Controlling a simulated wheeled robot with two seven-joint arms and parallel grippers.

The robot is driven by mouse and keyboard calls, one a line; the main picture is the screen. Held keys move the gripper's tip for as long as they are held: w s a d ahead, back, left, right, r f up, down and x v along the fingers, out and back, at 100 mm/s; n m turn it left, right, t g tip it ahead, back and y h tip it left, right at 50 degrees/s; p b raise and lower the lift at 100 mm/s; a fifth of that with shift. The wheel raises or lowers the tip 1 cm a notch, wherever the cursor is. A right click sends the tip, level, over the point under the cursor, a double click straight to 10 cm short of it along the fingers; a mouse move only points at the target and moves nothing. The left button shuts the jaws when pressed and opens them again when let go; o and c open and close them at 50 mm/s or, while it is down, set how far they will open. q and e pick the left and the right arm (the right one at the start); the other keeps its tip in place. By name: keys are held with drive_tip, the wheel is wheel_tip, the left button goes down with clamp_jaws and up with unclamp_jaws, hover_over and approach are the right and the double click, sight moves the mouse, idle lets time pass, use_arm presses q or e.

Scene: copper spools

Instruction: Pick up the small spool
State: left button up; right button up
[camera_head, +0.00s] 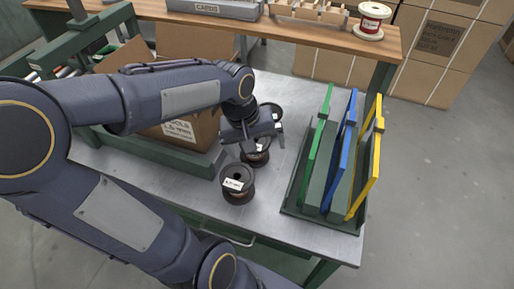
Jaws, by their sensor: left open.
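Several dark spools with white labels stand on the grey metal table (190,196). The nearest spool (238,186) stands clear of the gripper, in front of it. A second spool (257,157) is under my left gripper (253,141) and partly hidden by it. A third spool (271,109) is behind the gripper, also partly covered. I cannot tell surely which is the small one. My left gripper is open and points down, its fingers apart above the second spool; whether they touch it is unclear. My right gripper is out of view.
A green rack (343,225) with green, blue and yellow upright frames stands right of the spools. An open cardboard box (205,130) is to their left, behind my forearm. A wooden shelf (300,32) at the back holds a red-and-white spool (371,20).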

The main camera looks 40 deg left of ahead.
use_arm(q)
drive_tip(key=w+a+f+n+g+y, duration=0.1)
drive_tip(key=w+a+f+n+g, duration=0.1)
drive_tip(key=w+a+f+n, duration=0.6)
drive_tip(key=shift+m+g, duration=0.3)
drive_tip(key=shift+m, duration=0.6)
drive_tip(key=f, duration=0.2)
drive_tip(key=f+p, duration=0.1)
drive_tip(key=f, duration=0.4)
drive_tip(key=shift+w+d+f, duration=0.25)
drive_tip(key=shift+w+d, duration=0.05)
drive_tip(key=shift+d, duration=0.1)
drive_tip(key=c, duration=1.3)
drive_tip(key=shift+r, duration=0.1)
drive_tip(key=shift+c, duration=0.2)
